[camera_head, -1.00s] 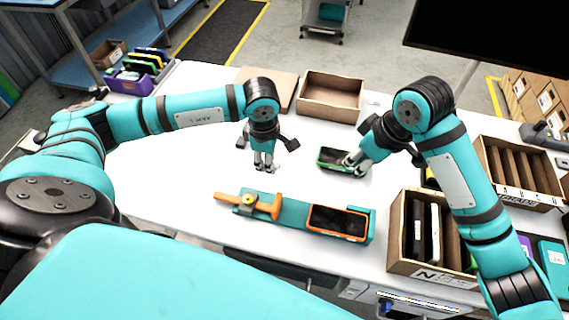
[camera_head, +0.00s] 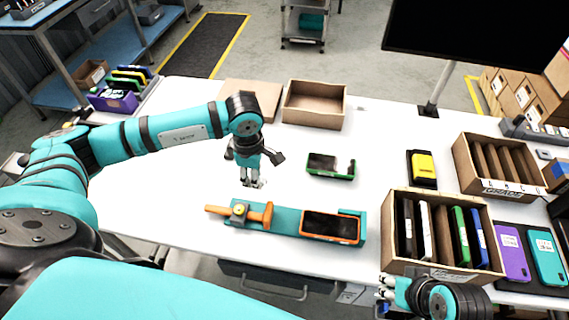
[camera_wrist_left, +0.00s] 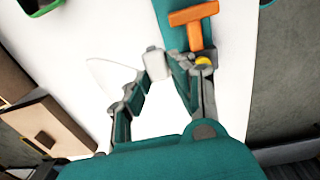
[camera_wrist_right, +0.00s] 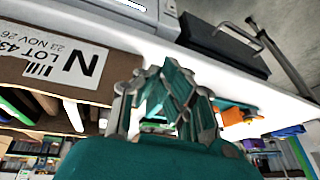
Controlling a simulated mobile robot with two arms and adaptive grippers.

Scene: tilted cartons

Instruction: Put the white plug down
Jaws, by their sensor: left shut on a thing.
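In the head view the plug is tiny and mostly hidden by the fingers. In the left wrist view it sits between the fingertips, beside the teal fixture (camera_wrist_left: 172,35). I cannot tell whether the plug touches the table. My right gripper (camera_head: 385,291) is at the table's front edge, in front of the carton of phones. In the right wrist view its fingers (camera_wrist_right: 168,82) look closed together with nothing between them.
An open carton (camera_head: 314,104) stands behind. The carton of phones (camera_head: 440,269) is at right. The table left of the fixture is clear.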

